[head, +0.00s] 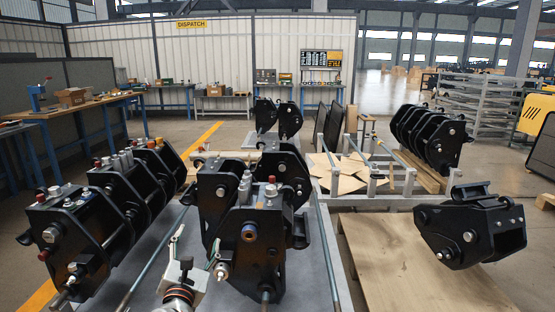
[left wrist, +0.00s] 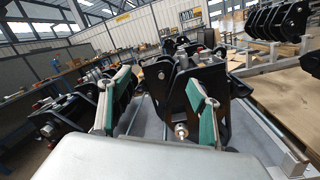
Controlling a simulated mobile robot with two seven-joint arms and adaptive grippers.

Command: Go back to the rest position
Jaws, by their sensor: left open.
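My left gripper (head: 194,248) is at the bottom centre of the head view, over the grey table (head: 150,285). Its pale fingers with green pads stand apart with nothing between them. In the left wrist view the open gripper (left wrist: 158,84) points at a black quick coupler (left wrist: 158,78). That coupler (head: 262,262) stands just right of the gripper in the head view, with a silver fitting low on its near face. A row of black couplers (head: 75,228) stands to the left. I cannot tell whether a finger touches a coupler. My right gripper is not in view.
A single black coupler (head: 470,230) rests on a wooden board (head: 395,265) at the right. More couplers (head: 430,135) stand on a pallet behind it. A metal frame (head: 375,190) holds cardboard pieces. Blue workbenches (head: 75,110) stand at the left.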

